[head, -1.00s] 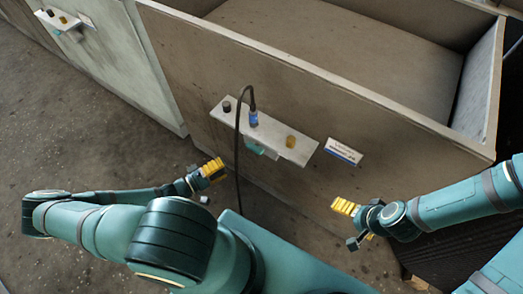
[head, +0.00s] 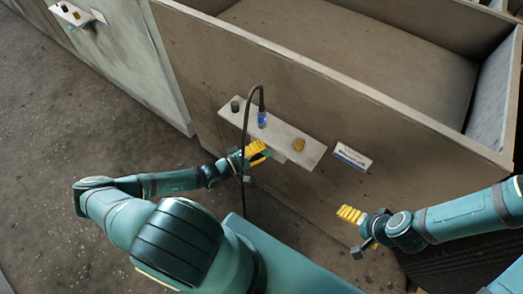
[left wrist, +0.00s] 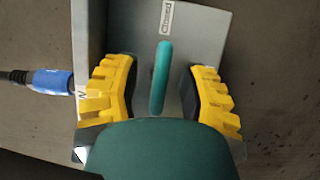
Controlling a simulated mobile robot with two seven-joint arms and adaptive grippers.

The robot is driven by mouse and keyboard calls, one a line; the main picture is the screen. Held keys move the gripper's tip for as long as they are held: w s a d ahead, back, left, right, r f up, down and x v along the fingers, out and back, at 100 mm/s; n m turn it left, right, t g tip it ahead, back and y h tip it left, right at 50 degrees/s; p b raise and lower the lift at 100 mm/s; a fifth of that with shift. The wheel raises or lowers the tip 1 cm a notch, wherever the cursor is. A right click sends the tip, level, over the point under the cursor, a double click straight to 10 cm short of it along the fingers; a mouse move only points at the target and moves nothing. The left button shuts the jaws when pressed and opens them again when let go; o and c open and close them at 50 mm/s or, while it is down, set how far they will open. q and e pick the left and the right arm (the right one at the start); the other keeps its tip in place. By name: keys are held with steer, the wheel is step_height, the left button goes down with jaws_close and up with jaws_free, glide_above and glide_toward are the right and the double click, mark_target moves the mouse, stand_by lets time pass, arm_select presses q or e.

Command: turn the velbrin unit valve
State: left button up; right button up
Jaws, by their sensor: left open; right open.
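The valve's teal handle (left wrist: 161,78) shows in the left wrist view as a narrow upright bar against a grey plate (left wrist: 205,30). A small label on the plate, seemingly "Closed" (left wrist: 167,15), is just above the handle. My left gripper (head: 259,152) is open below the bracket on the housing wall. In the left wrist view its yellow fingers (left wrist: 165,92) stand either side of the handle, with a gap on both sides. In the head view the handle is hidden by this gripper. My right gripper (head: 350,214) is open and empty, away from the wall fittings.
The cable hangs in front of my left wrist. A label plate (head: 352,157) is to the right. A similar bracket (head: 72,14) is far left.

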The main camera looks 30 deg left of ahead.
arm_select(q)
steer(key=shift+w, duration=0.15)
jaws_close()
stand_by(0.4)
steer(key=shift+d+r+n+t+p, duration=0.1)
steer(key=shift+n+t+p, duration=0.3)
steer(key=shift+n+p, duration=0.5)
steer(key=n+t, duration=0.1)
steer(key=n, duration=0.3)
steer(key=shift+t+p, duration=0.3)
steer(key=shift+p, duration=0.05)
steer(key=n+t+y, duration=0.1)
steer(key=n, duration=0.2)
steer(key=n+t, duration=0.1)
steer(key=n, duration=0.3)
steer(key=shift+y+p, duration=0.4)
steer(key=shift+n+t+y, duration=0.45)
steer(key=shift+n+y, duration=0.25)
steer(key=shift+n, duration=0.95)
steer(key=shift+n+t+y, duration=0.45)
steer(key=shift+n+y, duration=0.25)
steer(key=shift+n, duration=0.95)
